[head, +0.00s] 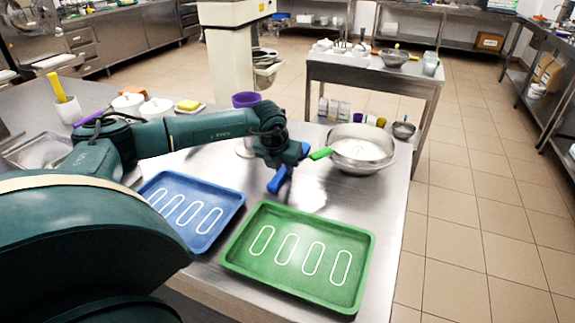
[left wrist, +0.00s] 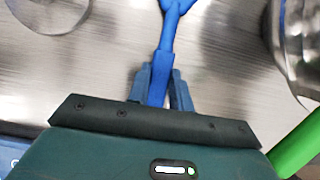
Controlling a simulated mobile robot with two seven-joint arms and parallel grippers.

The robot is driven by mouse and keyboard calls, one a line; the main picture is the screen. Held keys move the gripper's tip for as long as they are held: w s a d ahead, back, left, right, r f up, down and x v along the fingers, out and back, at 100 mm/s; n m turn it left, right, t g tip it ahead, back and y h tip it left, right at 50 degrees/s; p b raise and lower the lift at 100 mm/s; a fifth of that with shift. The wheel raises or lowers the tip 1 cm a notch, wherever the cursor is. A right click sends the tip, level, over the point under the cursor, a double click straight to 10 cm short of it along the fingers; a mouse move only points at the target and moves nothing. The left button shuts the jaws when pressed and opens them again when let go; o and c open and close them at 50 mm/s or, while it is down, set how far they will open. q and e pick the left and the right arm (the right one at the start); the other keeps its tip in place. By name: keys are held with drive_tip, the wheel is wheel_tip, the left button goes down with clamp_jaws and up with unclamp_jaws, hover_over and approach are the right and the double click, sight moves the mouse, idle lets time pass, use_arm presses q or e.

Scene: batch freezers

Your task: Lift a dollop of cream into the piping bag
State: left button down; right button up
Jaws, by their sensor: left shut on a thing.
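My left gripper (left wrist: 160,74) is shut on the handle of a blue utensil (left wrist: 170,28); its far end is cut off at the picture's top edge. In the head view the gripper (head: 286,166) is above the steel table, left of the metal bowl (head: 342,165). The bowl holds something pale, like cream (head: 360,149). A green handle (head: 320,154) sticks out over its left rim; what it belongs to is unclear. A purple piece (head: 246,99), perhaps the piping bag, stands upright behind my left arm, which partly hides it. My right gripper is not in view.
A blue tray (head: 232,204) and a green tray (head: 366,262), each marked with white outlines, lie at the table's front. A second table (head: 375,72) stands behind.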

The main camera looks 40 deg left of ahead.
use_arm(q)
wheel_tip(320, 180, up, 10)
drive_tip(key=shift+r+b, duration=0.15)
drive_tip(key=shift+b, duration=0.3)
drive_tip(key=c, duration=1.9)
unclamp_jaws()
clamp_jaws()
